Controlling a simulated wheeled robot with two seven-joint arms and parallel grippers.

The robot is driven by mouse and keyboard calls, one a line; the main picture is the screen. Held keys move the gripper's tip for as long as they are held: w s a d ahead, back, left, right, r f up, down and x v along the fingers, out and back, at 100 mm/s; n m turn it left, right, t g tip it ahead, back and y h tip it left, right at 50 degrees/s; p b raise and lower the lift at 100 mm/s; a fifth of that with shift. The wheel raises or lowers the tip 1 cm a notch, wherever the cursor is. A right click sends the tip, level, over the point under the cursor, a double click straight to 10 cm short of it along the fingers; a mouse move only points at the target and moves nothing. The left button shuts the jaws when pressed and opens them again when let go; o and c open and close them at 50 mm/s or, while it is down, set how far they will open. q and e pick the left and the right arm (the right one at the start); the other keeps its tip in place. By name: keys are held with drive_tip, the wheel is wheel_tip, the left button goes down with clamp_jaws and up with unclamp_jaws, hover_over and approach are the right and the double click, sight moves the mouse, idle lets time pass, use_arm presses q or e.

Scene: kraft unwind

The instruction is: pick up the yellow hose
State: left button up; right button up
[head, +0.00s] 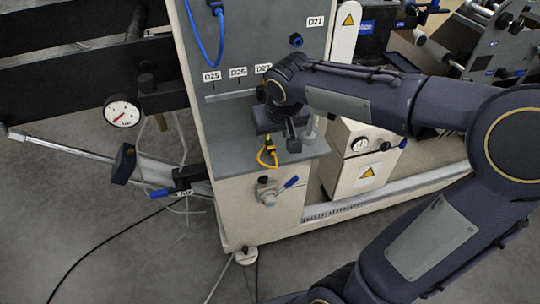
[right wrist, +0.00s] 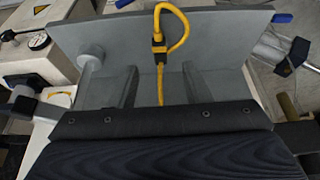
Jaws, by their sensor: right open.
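The yellow hose (head: 265,158) hangs in a small loop over the front of the grey shelf in the head view, with a dark fitting on it. In the right wrist view the hose (right wrist: 161,86) runs up the middle, through the dark fitting, into a loop at the top. My right gripper (head: 279,138) is low over the shelf, just above the hose. In the right wrist view its two fingers (right wrist: 160,72) are apart, with the hose showing in the gap; how deep it lies between them I cannot tell. My left gripper is not in view.
The grey shelf (head: 235,162) and upright panel (head: 250,35) with labelled ports stand close around the gripper. A blue hose (head: 204,45) hangs on the panel. A blue-handled valve (head: 269,192) is below the shelf. A grey knob (right wrist: 90,60) stands left in the wrist view.

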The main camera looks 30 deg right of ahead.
sight(271, 147)
drive_tip(key=b+x, duration=0.1)
drive_tip(key=x, duration=0.6)
drive_tip(key=shift+c, duration=0.4)
clamp_jaws()
